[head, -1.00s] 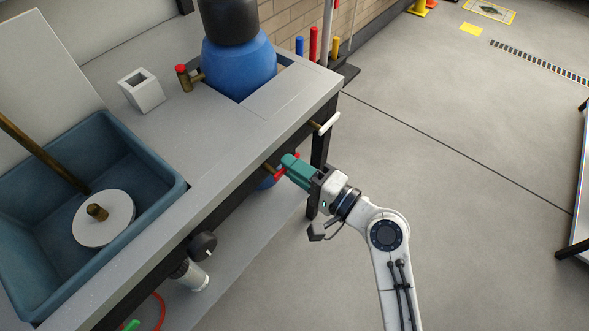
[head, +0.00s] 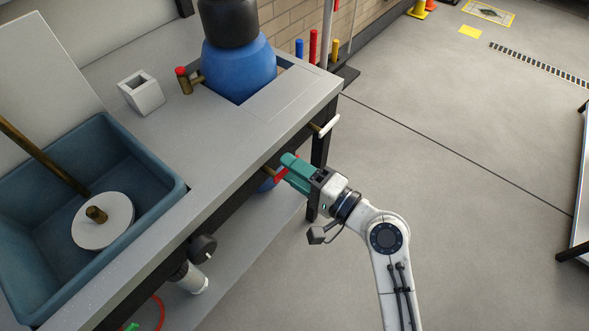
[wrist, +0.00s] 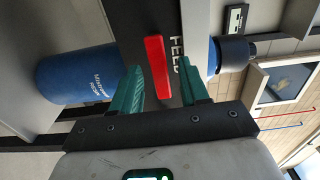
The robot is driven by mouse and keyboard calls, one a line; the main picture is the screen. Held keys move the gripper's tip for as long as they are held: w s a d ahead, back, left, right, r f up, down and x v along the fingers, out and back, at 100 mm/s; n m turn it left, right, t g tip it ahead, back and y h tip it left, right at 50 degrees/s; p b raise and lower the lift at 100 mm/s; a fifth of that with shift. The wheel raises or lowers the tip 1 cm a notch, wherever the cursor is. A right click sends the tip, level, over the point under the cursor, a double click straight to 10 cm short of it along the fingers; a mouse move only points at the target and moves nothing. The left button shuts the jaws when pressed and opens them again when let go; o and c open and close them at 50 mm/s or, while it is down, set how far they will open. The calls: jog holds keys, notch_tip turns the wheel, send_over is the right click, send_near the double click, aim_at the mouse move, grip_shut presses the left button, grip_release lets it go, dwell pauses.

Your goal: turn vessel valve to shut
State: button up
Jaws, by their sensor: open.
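A red lever (wrist: 157,67) on a dark panel lies just ahead of my gripper (wrist: 161,84) in the wrist view, in line with the gap between its fingers. Beside it is a white label (wrist: 176,60), partly hidden, that seems to read FEED. In the head view the red lever (head: 283,171) shows partly behind the teal fingers of my gripper (head: 287,168), at the bench's front edge. My gripper is open; contact with the lever cannot be told. A blue vessel (head: 238,65) with a black top stands in the bench. No label naming a vessel valve is readable.
A white lever (head: 328,124) sits on the bench front to the right, a black knob (head: 203,246) to the left. A red-topped brass valve (head: 184,80) stands beside the vessel. A blue basin (head: 60,260) is at left.

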jog(key=v, duration=1)
jog(key=shift+s+d, duration=0.3)
